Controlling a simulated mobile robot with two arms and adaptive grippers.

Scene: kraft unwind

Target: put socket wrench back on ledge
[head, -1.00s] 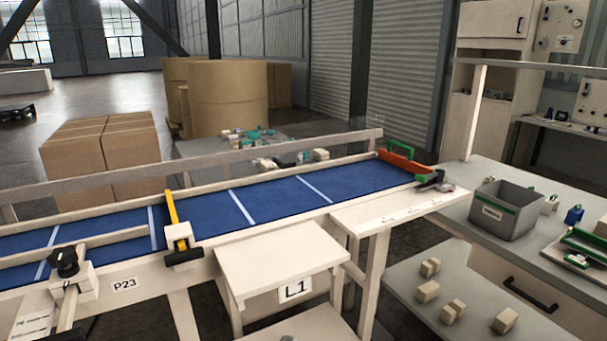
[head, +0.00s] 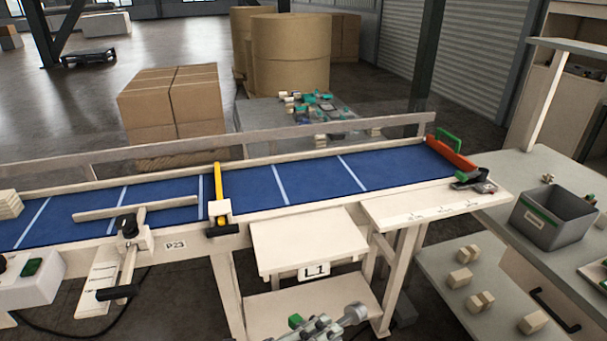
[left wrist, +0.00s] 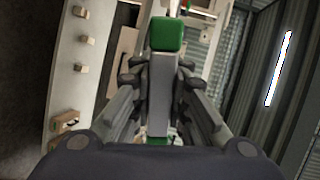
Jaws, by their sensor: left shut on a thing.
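The socket wrench, a grey bar with green ends, is gripped between the fingers of my left gripper (left wrist: 160,75) in the left wrist view, its green end (left wrist: 167,34) sticking out ahead. In the head view, my left gripper (head: 312,325) is at the bottom edge, and a green end of the wrench (head: 296,320) shows beside it. The gripper appears in front of the table's lower shelf. A pale ledge labelled L1 (head: 308,236) juts from the conveyor's front side; its top is bare. My right gripper is out of view.
The blue conveyor (head: 255,190) runs behind L1, with a yellow-handled part (head: 218,185) across it. A pale side shelf (head: 415,208) sits right of L1, with a dark tool (head: 470,181) near its far end. A grey bin (head: 555,217) stands on the right-hand bench.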

